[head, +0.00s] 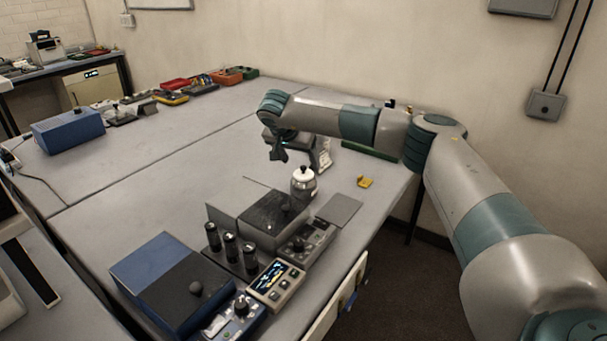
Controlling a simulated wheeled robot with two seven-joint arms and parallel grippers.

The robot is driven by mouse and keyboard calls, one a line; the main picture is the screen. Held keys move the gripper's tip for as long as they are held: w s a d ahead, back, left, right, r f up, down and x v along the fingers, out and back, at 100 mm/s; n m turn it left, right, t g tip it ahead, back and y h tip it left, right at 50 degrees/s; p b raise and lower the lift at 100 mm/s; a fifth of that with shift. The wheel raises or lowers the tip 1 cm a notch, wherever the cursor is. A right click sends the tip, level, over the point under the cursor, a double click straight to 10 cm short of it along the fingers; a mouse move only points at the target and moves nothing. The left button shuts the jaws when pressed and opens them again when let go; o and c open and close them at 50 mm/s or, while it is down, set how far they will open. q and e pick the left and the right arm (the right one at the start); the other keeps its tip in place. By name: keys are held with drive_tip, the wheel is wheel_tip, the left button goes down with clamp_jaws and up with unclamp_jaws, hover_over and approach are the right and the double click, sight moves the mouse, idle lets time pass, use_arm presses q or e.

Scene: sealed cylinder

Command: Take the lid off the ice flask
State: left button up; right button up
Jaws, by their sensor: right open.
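The ice flask (304,193) is a small grey, glassy-looking vessel standing upright on the table, right of the centre of the head view. Its white lid (303,174) with a dark knob sits on top. My right gripper (279,155) hangs from the arm that comes in from the right. It is open, above and to the left of the flask in the picture, apart from the lid. Its fingers are small and dark here, and nothing shows between them. My left gripper is not in view.
A dark grey box (272,216), black cylinders (231,246) and a meter with a screen (276,281) stand in front of the flask. A yellow piece (365,182) lies to its right. A blue box (68,131) stands far left. The table's middle (170,180) is clear.

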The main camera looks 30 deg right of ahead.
sight(302, 169)
drive_tip(key=shift+w+d+f+p, duration=0.15)
drive_tip(key=shift+f+p, duration=0.2)
drive_tip(key=shift+p, duration=0.1)
drive_tip(key=p+x, duration=0.2)
drive_tip(key=x, duration=0.1)
drive_tip(key=shift+w+f, duration=0.15)
drive_tip(key=shift+f, duration=0.3)
drive_tip(key=shift+w+d+f, duration=0.1)
drive_tip(key=shift+f, duration=0.15)
drive_tip(key=c, duration=1.1)
